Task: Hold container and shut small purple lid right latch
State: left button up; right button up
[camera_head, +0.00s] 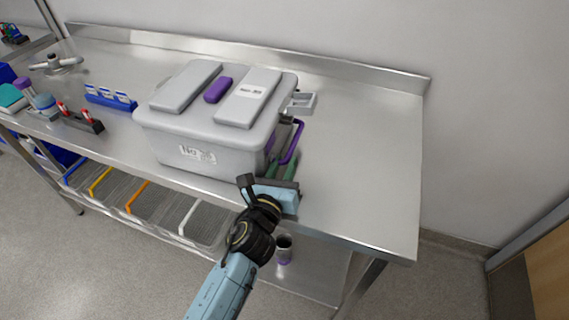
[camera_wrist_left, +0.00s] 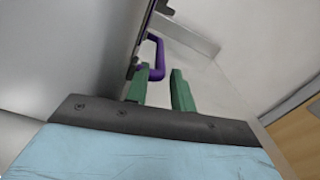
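The container (camera_head: 195,130) is a grey box on the steel table, with two raised grey panels and a small purple lid (camera_head: 217,90) between them on top. A purple loop-shaped latch (camera_head: 292,145) stands out from its right side; it also shows in the left wrist view (camera_wrist_left: 157,58). My left gripper (camera_head: 286,166) is at the container's front right corner, close to the latch. In the left wrist view its green fingers (camera_wrist_left: 160,92) are apart with nothing between them, and the latch lies just beyond them. My right gripper is not in view.
A grey bracket (camera_head: 301,103) sticks out from the container's right side, behind the purple latch. The table (camera_head: 365,150) is clear to the right. A blue rack (camera_head: 111,98) and a dark holder with red-topped items (camera_head: 82,119) stand to the left. Wire baskets (camera_head: 155,200) hang below.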

pick_arm(q)
jog(key=shift+w+d, duration=0.1)
jog(key=shift+w, duration=0.25)
jog(key=shift+c, duration=0.2)
grip_shut()
dwell(1.0)
